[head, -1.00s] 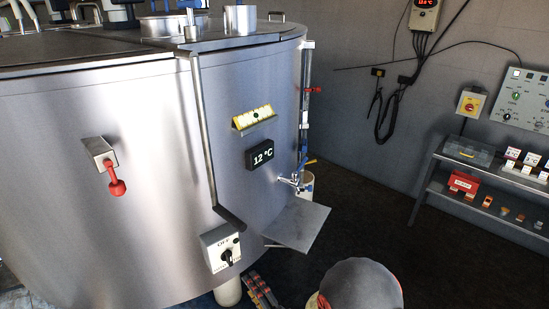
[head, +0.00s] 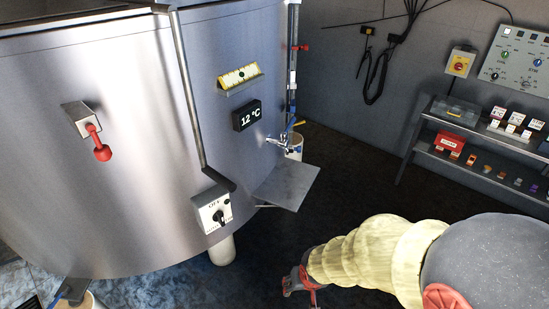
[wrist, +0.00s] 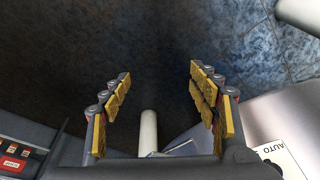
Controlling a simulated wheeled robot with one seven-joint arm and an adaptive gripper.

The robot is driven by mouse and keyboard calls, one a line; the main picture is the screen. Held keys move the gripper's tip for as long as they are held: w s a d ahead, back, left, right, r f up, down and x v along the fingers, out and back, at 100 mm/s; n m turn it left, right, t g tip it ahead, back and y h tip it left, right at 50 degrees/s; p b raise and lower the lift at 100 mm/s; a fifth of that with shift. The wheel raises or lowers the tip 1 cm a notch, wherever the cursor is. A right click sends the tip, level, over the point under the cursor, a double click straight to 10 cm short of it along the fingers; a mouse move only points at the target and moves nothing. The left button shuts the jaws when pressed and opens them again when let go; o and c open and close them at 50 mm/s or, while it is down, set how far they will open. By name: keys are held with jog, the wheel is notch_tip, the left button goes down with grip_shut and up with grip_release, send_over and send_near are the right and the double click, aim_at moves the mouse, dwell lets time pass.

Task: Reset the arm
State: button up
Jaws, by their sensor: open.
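My arm, in a pale yellow ribbed sleeve, reaches in from the lower right of the head view. My gripper (head: 300,285) is at its end, low over the dark floor, right of the tank's base. In the wrist view my gripper (wrist: 160,95) shows two spread fingers with yellow pads. Nothing is between the pads; dark floor lies beyond them. The steel bulk tank (head: 130,210) fills the left of the head view. My gripper appears apart from it.
The OFF/AUTO switch box (head: 213,208) is on the tank, left of my gripper; its plate (wrist: 283,158) shows in the wrist view. A small steel shelf (head: 288,185) juts out by the tap (head: 280,140). A rack (head: 425,135) stands at right. The floor between is clear.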

jog(key=s+d+r+t, duration=0.1)
jog(key=s+d+r, duration=0.2)
jog(key=r, duration=0.7)
jog(key=s+d+r, duration=0.4)
jog(key=r, duration=0.6)
jog(key=s+d+r+m+t, duration=0.1)
jog(key=s+d+r, duration=0.2)
jog(key=r, duration=0.7)
jog(key=shift+s+d+t+h, duration=0.3)
jog(key=shift+s+d, duration=0.05)
jog(key=shift+s, duration=0.05)
jog(key=shift+c, duration=0.3)
jog(key=shift+c, duration=0.7)
